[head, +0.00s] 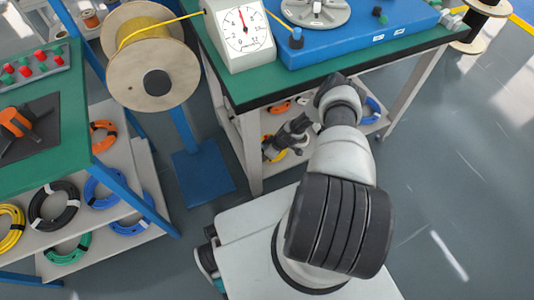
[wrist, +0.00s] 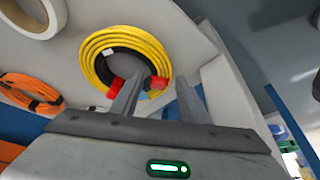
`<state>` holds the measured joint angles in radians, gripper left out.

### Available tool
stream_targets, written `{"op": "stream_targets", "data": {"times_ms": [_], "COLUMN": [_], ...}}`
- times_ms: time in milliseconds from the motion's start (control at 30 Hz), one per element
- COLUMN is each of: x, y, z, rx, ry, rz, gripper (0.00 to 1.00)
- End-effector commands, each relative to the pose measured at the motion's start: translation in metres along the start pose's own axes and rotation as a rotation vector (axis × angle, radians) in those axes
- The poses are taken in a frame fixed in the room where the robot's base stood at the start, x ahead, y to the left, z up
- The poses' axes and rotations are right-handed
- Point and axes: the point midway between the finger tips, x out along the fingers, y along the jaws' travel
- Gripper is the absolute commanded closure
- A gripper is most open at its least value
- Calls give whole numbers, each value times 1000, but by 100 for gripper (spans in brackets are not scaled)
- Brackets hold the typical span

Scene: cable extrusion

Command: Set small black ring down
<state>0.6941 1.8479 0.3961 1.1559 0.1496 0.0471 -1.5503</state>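A small black ring (wrist: 124,58) lies inside a larger yellow coil (wrist: 92,65) on the pale lower shelf (wrist: 185,35) in the wrist view. Two red pieces show beside the black ring, close to my fingers. My gripper (wrist: 161,78) has its two fingers apart, over the near right side of the coil. The left finger overlaps the black ring in the picture and hides part of it; I cannot tell whether they touch. In the head view my gripper (head: 284,144) reaches under the green-topped bench, and the black ring cannot be made out there.
An orange coil (wrist: 32,92) and a white ring (wrist: 36,16) lie on the same shelf. A cable spool (head: 150,62) on a blue stand is to the left. The grey floor (head: 460,180) at right is free.

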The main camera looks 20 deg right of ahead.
Motion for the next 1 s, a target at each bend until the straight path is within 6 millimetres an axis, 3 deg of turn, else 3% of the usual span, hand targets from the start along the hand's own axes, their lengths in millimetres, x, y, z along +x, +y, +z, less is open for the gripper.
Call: {"op": "stream_targets", "data": {"times_ms": [267, 367, 800, 1000], "x": [-3, -16, -104, -121], "y": [1, 1, 1, 0], "z": [-2, -2, -2, -1], "rx": [-1, 1, 0, -1], "ry": [0, 0, 0, -1], "rz": [1, 1, 2, 0], "gripper": [59, 59, 59, 59]}}
